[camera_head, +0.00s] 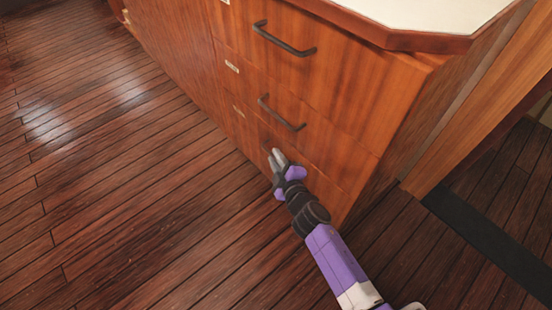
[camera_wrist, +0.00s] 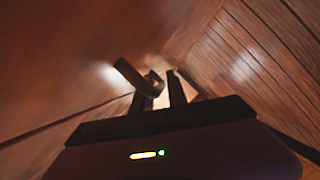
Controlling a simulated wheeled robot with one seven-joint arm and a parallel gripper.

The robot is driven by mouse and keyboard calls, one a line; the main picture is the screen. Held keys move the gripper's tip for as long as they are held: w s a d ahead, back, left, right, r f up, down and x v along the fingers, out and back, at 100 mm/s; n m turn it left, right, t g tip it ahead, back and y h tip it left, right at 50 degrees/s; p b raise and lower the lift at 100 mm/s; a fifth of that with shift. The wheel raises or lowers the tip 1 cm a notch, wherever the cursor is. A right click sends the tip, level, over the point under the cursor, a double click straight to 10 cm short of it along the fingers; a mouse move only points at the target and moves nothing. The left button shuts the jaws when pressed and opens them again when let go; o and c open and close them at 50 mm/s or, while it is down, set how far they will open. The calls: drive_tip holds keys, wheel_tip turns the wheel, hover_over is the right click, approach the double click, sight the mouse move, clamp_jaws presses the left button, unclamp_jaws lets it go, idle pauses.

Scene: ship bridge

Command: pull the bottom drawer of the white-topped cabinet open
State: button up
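The white-topped cabinet (camera_head: 340,100) is of reddish wood and fills the upper middle of the head view. Its bottom drawer (camera_head: 318,185) sits low near the floor, and its front looks flush with the drawers above. My gripper (camera_head: 276,157) is at the bottom drawer's handle and hides most of it in the head view. In the wrist view my gripper's two dark fingers (camera_wrist: 161,92) stand apart with a bright gap between them. A dark bar, apparently the handle (camera_wrist: 131,74), reaches in from the left to the fingers. Whether it touches them is unclear.
The middle drawer's handle (camera_head: 281,113) and the top drawer's handle (camera_head: 284,39) are above my gripper. The white top (camera_head: 420,12) overhangs with a wooden edge. The plank floor (camera_head: 130,190) is clear at the left and front. A dark strip (camera_head: 490,238) crosses the floor at right.

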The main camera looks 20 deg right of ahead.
clamp_jaws()
idle(1.4)
